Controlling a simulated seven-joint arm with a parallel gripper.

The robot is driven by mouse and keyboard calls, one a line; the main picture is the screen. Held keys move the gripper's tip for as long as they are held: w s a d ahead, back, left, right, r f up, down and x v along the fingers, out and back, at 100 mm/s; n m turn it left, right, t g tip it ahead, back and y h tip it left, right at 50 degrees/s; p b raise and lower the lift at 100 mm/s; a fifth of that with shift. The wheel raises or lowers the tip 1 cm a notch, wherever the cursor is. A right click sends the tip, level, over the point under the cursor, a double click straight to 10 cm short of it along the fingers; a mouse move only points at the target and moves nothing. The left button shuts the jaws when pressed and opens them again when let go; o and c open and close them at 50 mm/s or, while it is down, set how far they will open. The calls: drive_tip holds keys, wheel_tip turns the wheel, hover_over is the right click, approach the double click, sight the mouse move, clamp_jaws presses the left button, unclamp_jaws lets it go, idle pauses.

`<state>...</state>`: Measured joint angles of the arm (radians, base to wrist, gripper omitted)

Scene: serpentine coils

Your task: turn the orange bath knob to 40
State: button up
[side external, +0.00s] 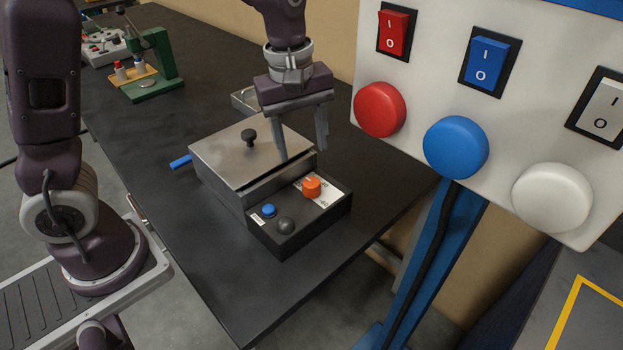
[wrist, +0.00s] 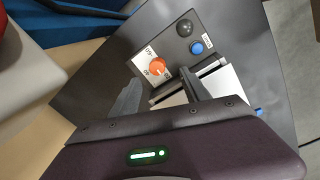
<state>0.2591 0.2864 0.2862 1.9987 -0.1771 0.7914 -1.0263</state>
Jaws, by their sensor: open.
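The orange knob (side external: 311,187) sits on a white scale plate on top of the black control box (side external: 318,217), at the front of the steel bath. Small numbers show beside the knob, but I cannot read its setting surely. The orange knob also shows in the wrist view (wrist: 157,67), ahead of the fingers. My gripper (side external: 302,155) is open and empty, pointing down above the knob and the bath's near right corner. In the wrist view, the fingers (wrist: 160,82) stand apart on either side of the knob's line, and do not appear to touch it.
The steel bath (side external: 225,158) has a lid with a black knob. A blue button (side external: 269,210) and a dark grey knob (side external: 286,225) share the control box. A white panel (side external: 420,80) with buttons stands at right. A green press (side external: 155,65) stands behind; the front table is clear.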

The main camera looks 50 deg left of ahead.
sight(312, 183)
drive_tip(key=shift+n, duration=0.9)
drive_tip(key=f, duration=0.1)
drive_tip(key=w+f, duration=0.2)
drive_tip(key=shift+f, duration=0.3)
wheel_tip(312, 183, down, 7)
drive_tip(key=shift+w+r, duration=0.1)
clamp_jaws()
